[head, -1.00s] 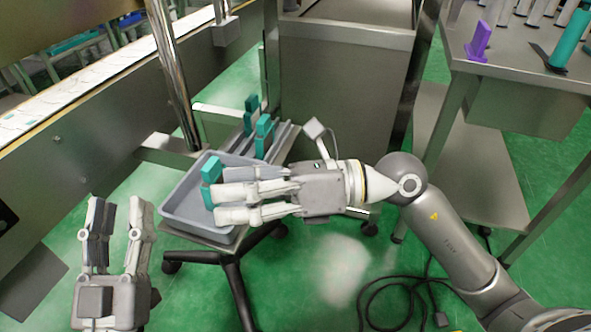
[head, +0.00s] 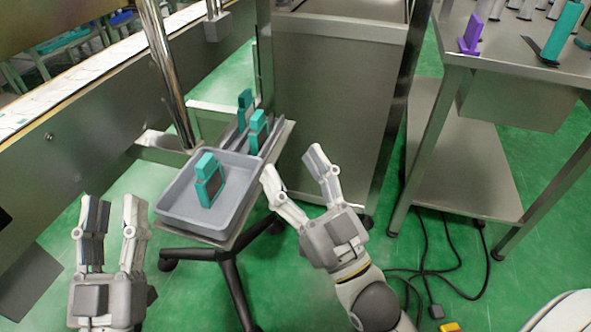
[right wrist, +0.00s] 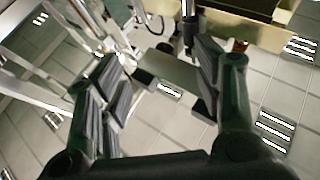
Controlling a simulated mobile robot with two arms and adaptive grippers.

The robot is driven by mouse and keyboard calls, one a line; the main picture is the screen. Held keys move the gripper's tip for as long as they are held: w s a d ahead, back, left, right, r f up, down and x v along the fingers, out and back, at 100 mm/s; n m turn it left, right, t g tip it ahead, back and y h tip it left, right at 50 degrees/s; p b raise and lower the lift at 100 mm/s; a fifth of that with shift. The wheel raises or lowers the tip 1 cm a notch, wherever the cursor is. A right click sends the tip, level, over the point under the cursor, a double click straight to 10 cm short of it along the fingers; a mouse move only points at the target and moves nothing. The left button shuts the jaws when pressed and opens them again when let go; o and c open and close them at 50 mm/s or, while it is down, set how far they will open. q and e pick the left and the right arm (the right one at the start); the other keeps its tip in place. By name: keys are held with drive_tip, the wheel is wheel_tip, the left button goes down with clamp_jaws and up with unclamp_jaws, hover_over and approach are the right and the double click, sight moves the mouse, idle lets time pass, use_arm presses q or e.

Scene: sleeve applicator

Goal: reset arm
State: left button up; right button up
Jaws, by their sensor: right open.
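My right gripper (head: 294,172) is open and empty in the head view, to the right of the grey tray and apart from it. In the right wrist view its two fingers (right wrist: 160,75) stand wide apart with nothing between them. My left gripper (head: 112,205) is at the lower left of the head view, its fingers pointing up and spread apart, with nothing between them.
A grey tray (head: 170,207) on a wheeled stand holds a teal piece (head: 208,182). More teal pieces (head: 257,130) stand on the rack behind it. A steel cabinet (head: 325,100) and a steel table (head: 520,75) with a purple part (head: 470,38) stand to the right. Cables (head: 430,265) lie on the floor.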

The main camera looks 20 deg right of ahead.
idle(0.3)
